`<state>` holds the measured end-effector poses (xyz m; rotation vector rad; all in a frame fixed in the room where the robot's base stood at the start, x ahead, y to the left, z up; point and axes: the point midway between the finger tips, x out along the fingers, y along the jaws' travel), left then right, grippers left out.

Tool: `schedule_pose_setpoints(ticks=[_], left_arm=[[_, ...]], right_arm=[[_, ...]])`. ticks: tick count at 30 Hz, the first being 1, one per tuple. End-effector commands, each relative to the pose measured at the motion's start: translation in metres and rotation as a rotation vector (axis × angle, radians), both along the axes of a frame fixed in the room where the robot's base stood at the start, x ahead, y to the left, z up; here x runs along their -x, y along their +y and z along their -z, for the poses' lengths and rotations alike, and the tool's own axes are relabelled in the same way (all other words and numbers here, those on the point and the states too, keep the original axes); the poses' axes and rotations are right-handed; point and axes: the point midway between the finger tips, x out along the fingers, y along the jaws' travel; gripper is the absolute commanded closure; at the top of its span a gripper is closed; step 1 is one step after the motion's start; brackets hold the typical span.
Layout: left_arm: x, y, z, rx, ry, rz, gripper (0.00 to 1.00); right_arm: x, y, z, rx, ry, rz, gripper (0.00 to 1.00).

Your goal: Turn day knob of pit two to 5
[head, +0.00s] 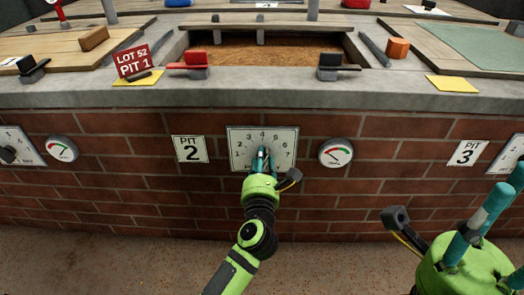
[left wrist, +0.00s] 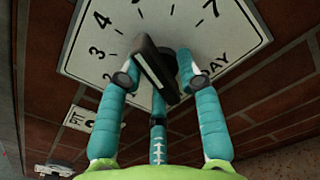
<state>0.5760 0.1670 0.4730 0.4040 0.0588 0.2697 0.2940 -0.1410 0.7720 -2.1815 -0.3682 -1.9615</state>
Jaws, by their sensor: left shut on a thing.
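The pit two day dial (head: 288,138) is a white plate on the brick wall, with numbers around a dark knob. In the left wrist view the plate (left wrist: 75,62) shows several numbers and the word DAY. My left gripper (head: 262,158) is shut on the day knob (left wrist: 152,65), its teal fingers on either side of the black bar. The number the knob points at cannot be read surely. In the head view the fingers mostly hide the knob. My right gripper (head: 508,184) is open and empty at the lower right, partly cut off by the frame.
The PIT 2 sign (head: 190,149) is left of the dial and a round gauge (head: 336,153) is right. A PIT 3 sign (head: 468,153) is farther right. The concrete counter edge (head: 270,95) overhangs above. The floor below is clear.

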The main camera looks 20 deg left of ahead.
Motion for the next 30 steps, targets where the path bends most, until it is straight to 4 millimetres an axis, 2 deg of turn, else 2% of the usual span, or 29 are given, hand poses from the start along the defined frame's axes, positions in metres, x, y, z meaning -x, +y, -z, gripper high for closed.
schedule_pose_setpoints(ticks=[1, 9, 23, 24, 30], left_arm=[[0.000, 0.007, -0.005, -0.029, 0.010, -0.018, 0.98], [0.000, 0.007, -0.003, -0.108, 0.028, -0.017, 0.98], [0.000, 0.007, -0.003, -0.121, 0.028, -0.018, 0.98], [0.000, 0.007, -0.003, -0.121, 0.028, -0.018, 0.54], [0.000, 0.005, -0.002, -0.119, 0.029, -0.014, 0.54]], right_arm=[[0.000, 0.000, -0.001, -0.001, 0.021, -0.001, 0.60], [0.005, -0.002, 0.008, -0.006, 0.066, -0.004, 0.60], [0.006, -0.002, 0.011, -0.007, 0.074, -0.005, 0.60], [0.006, -0.002, 0.011, -0.007, 0.074, -0.005, 0.60], [0.006, -0.002, 0.011, -0.007, 0.075, -0.005, 0.60]])
